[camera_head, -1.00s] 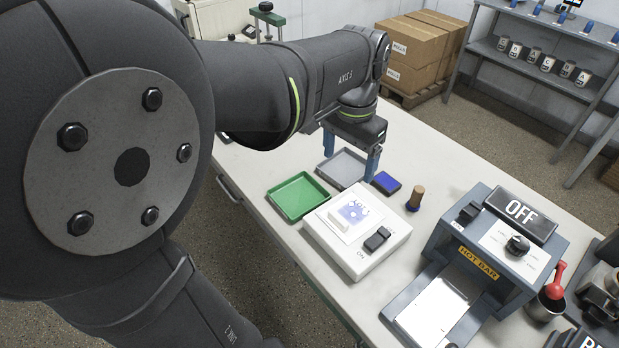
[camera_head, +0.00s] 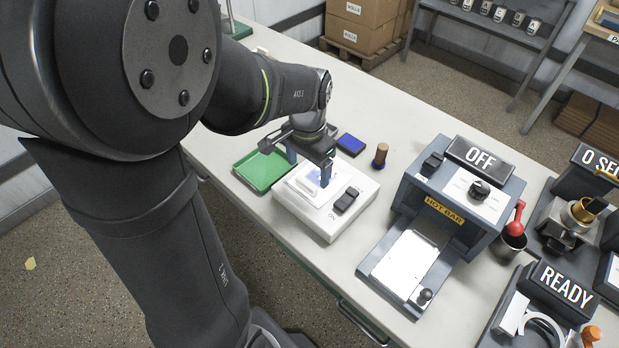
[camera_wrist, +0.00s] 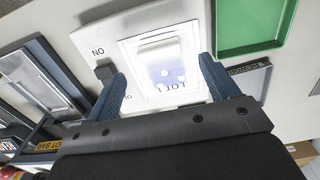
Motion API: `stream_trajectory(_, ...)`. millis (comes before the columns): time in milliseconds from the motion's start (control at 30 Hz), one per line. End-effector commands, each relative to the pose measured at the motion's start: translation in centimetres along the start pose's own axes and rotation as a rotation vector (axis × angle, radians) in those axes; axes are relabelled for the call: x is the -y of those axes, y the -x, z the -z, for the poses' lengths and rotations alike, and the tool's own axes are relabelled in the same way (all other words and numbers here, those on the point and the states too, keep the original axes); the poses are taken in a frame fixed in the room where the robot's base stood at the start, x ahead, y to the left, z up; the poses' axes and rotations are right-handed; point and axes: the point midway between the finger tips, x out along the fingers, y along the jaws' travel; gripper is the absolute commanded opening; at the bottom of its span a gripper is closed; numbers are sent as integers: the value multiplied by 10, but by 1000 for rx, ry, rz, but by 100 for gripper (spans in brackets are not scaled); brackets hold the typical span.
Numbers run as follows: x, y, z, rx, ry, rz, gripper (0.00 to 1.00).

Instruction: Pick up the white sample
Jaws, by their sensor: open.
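The white sample (camera_head: 305,185) is a small pale piece on a card marked LOT, with blue marks beside it. It lies on top of a white device (camera_head: 335,222) with a dark switch marked ON. In the wrist view the sample (camera_wrist: 158,43) shows as a pale, soft-edged shape at the card's far end. My gripper (camera_head: 308,168) is above the device, its two blue fingers apart with nothing between them. In the wrist view the gripper (camera_wrist: 165,78) has its fingers either side of the card, with the sample ahead of them. Whether the fingertips touch anything is unclear.
A green tray (camera_head: 262,172) sits left of the device. A blue pad (camera_head: 351,144) and a wooden-handled stamp (camera_head: 380,156) stand behind it. The hot bar machine (camera_head: 452,200), showing OFF, is to the right. A clear strip of table lies between them.

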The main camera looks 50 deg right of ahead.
Motion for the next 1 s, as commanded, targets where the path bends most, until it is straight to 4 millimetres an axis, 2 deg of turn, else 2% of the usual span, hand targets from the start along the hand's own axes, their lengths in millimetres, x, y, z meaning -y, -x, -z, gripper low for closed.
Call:
stream_trajectory(300, 0, -43, -7, 3, 0, -1, 80)
stream_trajectory(600, 0, -50, -6, 0, 0, 0, 80)
stream_trajectory(633, 0, -50, -6, 0, 0, 0, 78)
stream_trajectory(867, 0, -49, -6, 0, 0, 0, 33)
stream_trajectory(1000, 0, -49, -6, 0, 0, 0, 32)
